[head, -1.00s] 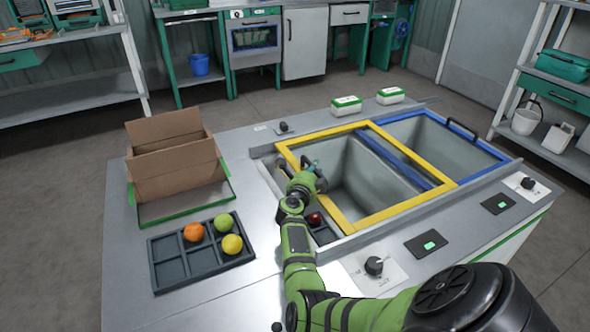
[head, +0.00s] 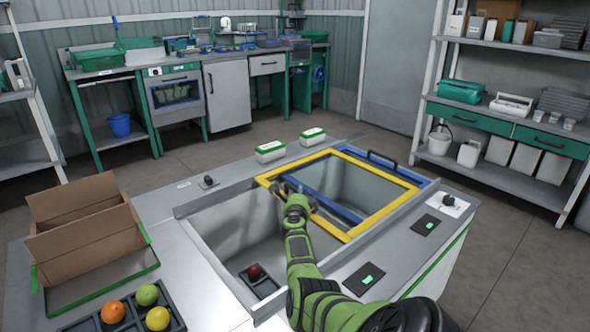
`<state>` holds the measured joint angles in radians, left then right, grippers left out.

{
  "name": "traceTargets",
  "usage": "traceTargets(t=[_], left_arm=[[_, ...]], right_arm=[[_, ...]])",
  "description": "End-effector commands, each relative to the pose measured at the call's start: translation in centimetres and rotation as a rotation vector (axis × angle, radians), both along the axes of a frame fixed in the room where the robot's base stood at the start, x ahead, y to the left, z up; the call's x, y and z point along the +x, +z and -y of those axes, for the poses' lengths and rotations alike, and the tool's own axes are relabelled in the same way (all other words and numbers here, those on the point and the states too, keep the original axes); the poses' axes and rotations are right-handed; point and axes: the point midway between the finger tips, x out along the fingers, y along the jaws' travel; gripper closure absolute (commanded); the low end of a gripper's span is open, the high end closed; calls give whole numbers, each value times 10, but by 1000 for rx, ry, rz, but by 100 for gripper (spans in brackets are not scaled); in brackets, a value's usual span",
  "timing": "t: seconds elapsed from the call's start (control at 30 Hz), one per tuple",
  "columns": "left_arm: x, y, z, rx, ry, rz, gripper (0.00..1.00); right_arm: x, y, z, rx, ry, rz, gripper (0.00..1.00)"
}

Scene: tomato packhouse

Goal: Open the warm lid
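The yellow-framed clear lid (head: 383,213) lies flat on its rails over the right part of the counter, largely overlapping the blue-framed lid (head: 411,173). The left well (head: 228,225) is uncovered across most of its width, and a red tomato (head: 254,271) sits in a small dark tray at its bottom. My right gripper (head: 287,189) is at the left side of the yellow frame, over the well. Its fingers are small and partly hidden by its own wrist, so I cannot tell their grip. My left gripper is out of view.
An open cardboard box (head: 85,235) stands at the left. A dark divided tray (head: 178,322) with orange, green and yellow tomatoes is in front. Two white-and-green boxes (head: 270,151) (head: 312,137) stand behind the lids.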

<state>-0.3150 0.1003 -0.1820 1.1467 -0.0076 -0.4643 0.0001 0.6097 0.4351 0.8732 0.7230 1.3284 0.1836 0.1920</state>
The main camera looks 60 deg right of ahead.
Motion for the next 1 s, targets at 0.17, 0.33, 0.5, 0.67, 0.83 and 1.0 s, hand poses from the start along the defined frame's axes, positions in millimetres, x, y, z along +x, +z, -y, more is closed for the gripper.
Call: traceTargets(t=[0.17, 0.33, 0.5, 0.67, 0.83, 1.0], left_arm=[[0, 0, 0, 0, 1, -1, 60], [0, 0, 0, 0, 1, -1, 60], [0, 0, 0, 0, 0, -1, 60], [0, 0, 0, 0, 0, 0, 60], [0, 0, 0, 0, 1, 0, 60], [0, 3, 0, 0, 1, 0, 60]], right_arm=[[1, 2, 1, 0, 1, 8, 100], [1, 2, 0, 0, 2, 7, 73], [1, 2, 0, 0, 2, 5, 51], [1, 1, 0, 0, 2, 3, 51], [1, 0, -1, 0, 2, 1, 51], [3, 1, -8, 1, 3, 1, 51]])
